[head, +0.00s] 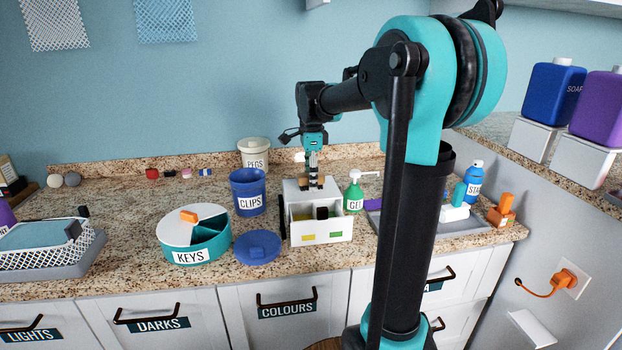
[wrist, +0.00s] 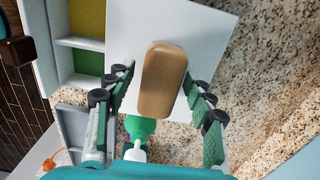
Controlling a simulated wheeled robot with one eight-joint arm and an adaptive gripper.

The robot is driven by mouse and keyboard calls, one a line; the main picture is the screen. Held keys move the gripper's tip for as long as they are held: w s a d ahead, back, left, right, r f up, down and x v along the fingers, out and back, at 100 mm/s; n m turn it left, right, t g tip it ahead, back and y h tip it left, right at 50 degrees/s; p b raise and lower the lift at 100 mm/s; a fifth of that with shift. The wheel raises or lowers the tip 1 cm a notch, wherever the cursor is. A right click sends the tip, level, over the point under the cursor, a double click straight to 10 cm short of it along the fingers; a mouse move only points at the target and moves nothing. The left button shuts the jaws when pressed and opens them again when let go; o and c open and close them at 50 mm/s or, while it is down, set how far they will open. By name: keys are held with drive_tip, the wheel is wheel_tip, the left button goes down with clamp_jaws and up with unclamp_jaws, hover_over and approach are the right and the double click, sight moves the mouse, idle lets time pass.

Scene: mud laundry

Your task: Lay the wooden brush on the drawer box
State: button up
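The drawer box (head: 294,190) is white and stands on the counter, with its drawer (head: 320,231) pulled open toward the front. The wooden brush (wrist: 163,80) is a tan rounded block in the wrist view. It lies over the white top of the drawer box (wrist: 210,35) and appears to rest on it. My gripper (head: 313,187) is low over the box top. In the wrist view my gripper (wrist: 158,82) has its fingers apart on either side of the brush, with a clear gap on the left and a narrow one on the right. The brush's underside is hidden.
A green gel bottle (head: 354,194) stands close to the right of the box. A blue clips cup (head: 247,192) and a pegs pot (head: 254,155) stand to the left. A round keys box (head: 190,254) and blue lid (head: 257,248) lie front left. A grey tray (head: 455,232) is at right.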

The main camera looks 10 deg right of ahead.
drive_tip(key=shift+r, duration=0.1)
wheel_tip(320, 180, up, 12)
idle(0.6)
drive_tip(key=shift+d, duration=0.15)
idle(1.3)
